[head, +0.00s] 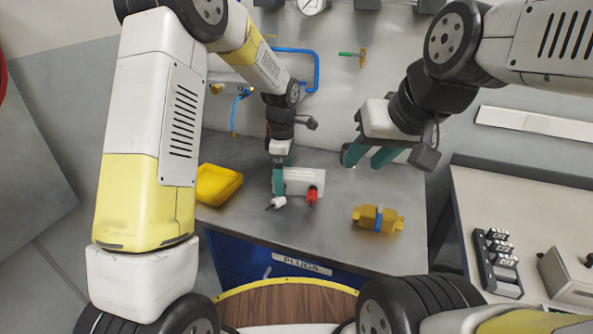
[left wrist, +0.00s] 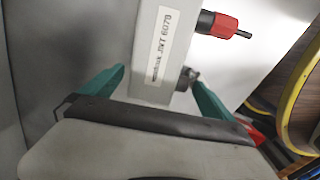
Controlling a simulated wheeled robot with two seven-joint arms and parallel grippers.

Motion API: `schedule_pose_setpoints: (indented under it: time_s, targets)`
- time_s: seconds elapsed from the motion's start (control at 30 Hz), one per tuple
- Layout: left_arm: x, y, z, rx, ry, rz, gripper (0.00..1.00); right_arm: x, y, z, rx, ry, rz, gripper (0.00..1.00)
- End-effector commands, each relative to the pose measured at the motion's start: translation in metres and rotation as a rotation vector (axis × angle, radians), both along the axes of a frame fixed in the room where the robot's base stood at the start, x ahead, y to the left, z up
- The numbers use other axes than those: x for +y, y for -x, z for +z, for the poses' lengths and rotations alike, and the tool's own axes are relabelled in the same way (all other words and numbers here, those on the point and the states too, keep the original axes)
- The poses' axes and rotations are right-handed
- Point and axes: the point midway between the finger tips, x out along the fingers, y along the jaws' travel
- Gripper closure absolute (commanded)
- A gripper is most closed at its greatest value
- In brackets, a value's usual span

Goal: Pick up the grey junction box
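The grey junction box (head: 305,177) lies on the bench, pale, with a red connector (head: 312,196) on its front side. In the left wrist view the box (left wrist: 165,45) shows a white printed label, partly legible, and a dark fitting by the right finger. My left gripper (head: 279,182) is at the left end of the box, pointing down. In its wrist view the teal fingers (left wrist: 157,78) are apart, one on each side of the box end; a gap shows on the left. Contact on the right is unclear. My right gripper (head: 366,158) is open and empty, above the bench right of the box.
A yellow bin (head: 219,185) stands left on the bench. A yellow fitting with a blue band (head: 377,219) lies to the right. Blue piping and a valve (head: 352,54) are on the back wall.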

Motion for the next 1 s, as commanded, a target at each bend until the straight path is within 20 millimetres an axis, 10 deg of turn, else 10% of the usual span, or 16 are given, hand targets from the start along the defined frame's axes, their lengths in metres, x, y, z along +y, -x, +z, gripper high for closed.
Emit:
schedule_pose_setpoints:
  time_s: [0.43,1.0]
  targets:
    - [0.0,0.0,0.001,-0.001,0.001,0.0,0.88,0.0,0.0,0.0,0.0,0.0,0.0,0.64]
    - [-0.001,-0.001,0.025,-0.003,0.002,0.0,0.88,0.0,0.0,0.0,0.0,0.0,0.0,0.64]
